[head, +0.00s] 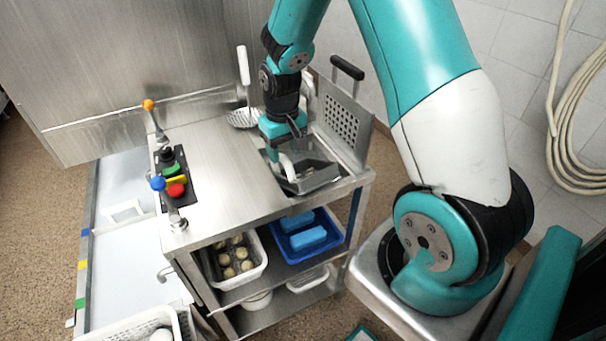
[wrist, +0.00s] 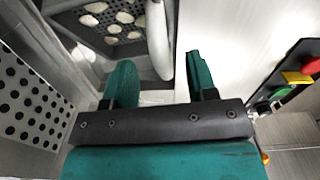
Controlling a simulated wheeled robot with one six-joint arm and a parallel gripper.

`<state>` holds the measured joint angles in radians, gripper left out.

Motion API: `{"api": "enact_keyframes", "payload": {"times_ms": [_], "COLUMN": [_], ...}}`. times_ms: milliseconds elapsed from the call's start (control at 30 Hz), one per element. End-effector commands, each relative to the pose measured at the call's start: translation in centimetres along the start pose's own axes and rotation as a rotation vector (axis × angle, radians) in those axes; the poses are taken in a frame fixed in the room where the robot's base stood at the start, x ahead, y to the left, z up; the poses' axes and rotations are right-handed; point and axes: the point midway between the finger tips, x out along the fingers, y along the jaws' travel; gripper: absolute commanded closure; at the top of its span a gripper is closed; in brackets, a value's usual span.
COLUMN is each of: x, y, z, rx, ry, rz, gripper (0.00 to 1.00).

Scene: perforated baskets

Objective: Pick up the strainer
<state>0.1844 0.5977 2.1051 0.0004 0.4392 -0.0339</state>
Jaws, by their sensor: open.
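A strainer-like skimmer with a round perforated head (head: 243,119) and an upright white handle (head: 244,66) stands at the back of the steel cart top. A grey metal basket (head: 318,172) sits in the opening at the cart's right, with a curved white handle (head: 288,166). The frames do not settle which of these is the strainer. My gripper (head: 286,146) is open and points down over the basket. In the wrist view the curved white handle (wrist: 160,42) lies beyond and between the fingertips (wrist: 158,62), not gripped; the basket's perforated floor (wrist: 112,20) is behind it.
A perforated panel with a black handle (head: 342,116) stands upright close right of my gripper. A control box with coloured buttons (head: 175,178) and levers is at left. Trays with food (head: 257,270) and blue blocks (head: 337,235) sit below.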

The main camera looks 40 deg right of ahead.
Motion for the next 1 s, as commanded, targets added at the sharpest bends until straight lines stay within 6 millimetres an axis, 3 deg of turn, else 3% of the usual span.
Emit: {"api": "enact_keyframes", "payload": {"times_ms": [167, 433, 700, 767, 933, 1000], "x": [1.3, 5.1, 5.6, 5.6, 5.5, 5.5], "y": [0.0, 0.0, 0.0, 0.0, 0.0, 0.0], "z": [0.1, 0.1, 0.1, 0.1, 0.1, 0.1], "rx": [-0.001, 0.000, 0.000, 0.000, 0.000, 0.000], "ry": [-0.003, -0.002, 0.001, 0.001, 0.001, 0.000], "rz": [0.000, 0.000, 0.000, 0.000, 0.000, 0.000], "gripper": [0.48, 0.48, 0.48, 0.57, 0.96, 1.00]}}
